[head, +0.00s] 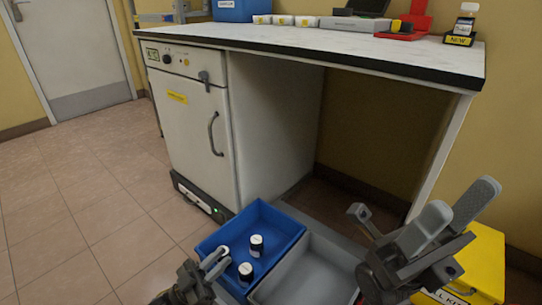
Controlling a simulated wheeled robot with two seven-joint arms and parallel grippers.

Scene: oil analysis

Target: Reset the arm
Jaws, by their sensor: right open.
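My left gripper (216,262) is low in the head view, over the left side of a blue tray (275,216). Its fingers look close together, and a small round pale thing (225,250) shows at their tips; I cannot tell whether it is held. Two small dark bottles with white labels or caps stand in the blue tray, one further back (256,246) and one nearer (245,272). My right gripper (455,208) is open at the lower right, raised beside the grey tray (318,245), with nothing visible between its fingers.
A yellow case (484,262) stands at the lower right, partly behind my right gripper. A white cabinet (190,125) stands under the workbench (330,42). Several white cups, a blue box (236,10) and a red case (405,25) are on the bench. Tiled floor at left is clear.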

